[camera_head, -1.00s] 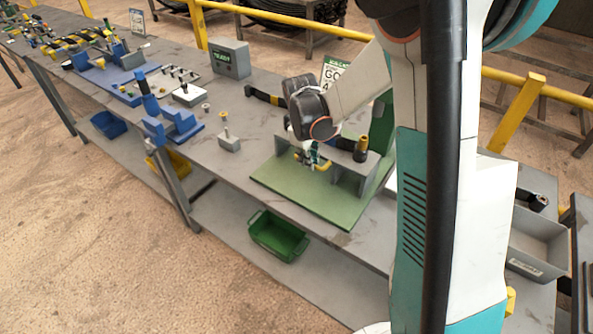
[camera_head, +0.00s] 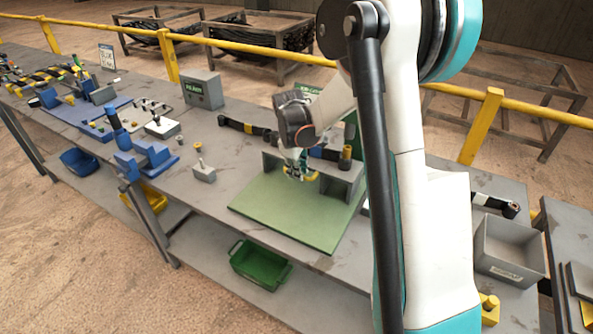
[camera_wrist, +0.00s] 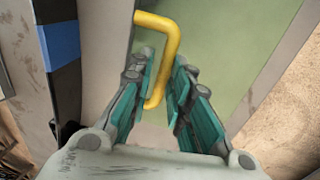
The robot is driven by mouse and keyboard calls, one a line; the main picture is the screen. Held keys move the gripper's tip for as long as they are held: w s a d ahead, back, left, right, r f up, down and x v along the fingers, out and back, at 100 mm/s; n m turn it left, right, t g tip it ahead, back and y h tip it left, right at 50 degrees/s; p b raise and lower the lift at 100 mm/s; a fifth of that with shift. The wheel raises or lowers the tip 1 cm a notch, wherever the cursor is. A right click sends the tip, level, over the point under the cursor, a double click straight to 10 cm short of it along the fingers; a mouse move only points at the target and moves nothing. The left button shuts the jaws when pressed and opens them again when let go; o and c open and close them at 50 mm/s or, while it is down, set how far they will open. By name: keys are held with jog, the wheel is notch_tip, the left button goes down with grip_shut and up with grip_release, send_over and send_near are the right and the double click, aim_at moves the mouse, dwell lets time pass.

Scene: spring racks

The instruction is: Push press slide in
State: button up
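The press is a green base plate (camera_head: 285,222) with a grey stand (camera_head: 340,180) on the bench in the head view. A yellow handle (camera_head: 299,177) shows at the front of the stand. In the wrist view the handle (camera_wrist: 166,50) is a bent yellow bar. My gripper (camera_wrist: 164,75) is at the handle, with a teal-padded finger on each side of the bar. The fingers stand apart, and I cannot tell whether either touches it. In the head view my gripper (camera_head: 296,168) partly hides the handle and slide.
A black-and-yellow bar (camera_head: 246,128) lies behind the press. A small grey block with a knob (camera_head: 203,172) and a blue fixture (camera_head: 148,160) stand to the left. A grey bin (camera_head: 508,250) is at the right. A green bin (camera_head: 260,264) sits on the lower shelf.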

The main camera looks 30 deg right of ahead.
jog(key=shift+o, duration=0.7)
jog(key=shift+w+d, duration=0.1)
jog(key=shift+d, duration=0.05)
notch_tip(320, 180, up, 12)
jog(key=s+a, duration=0.1)
jog(key=a, duration=0.1)
jog(key=shift+s, duration=0.2)
jog(key=shift+f, duration=0.15)
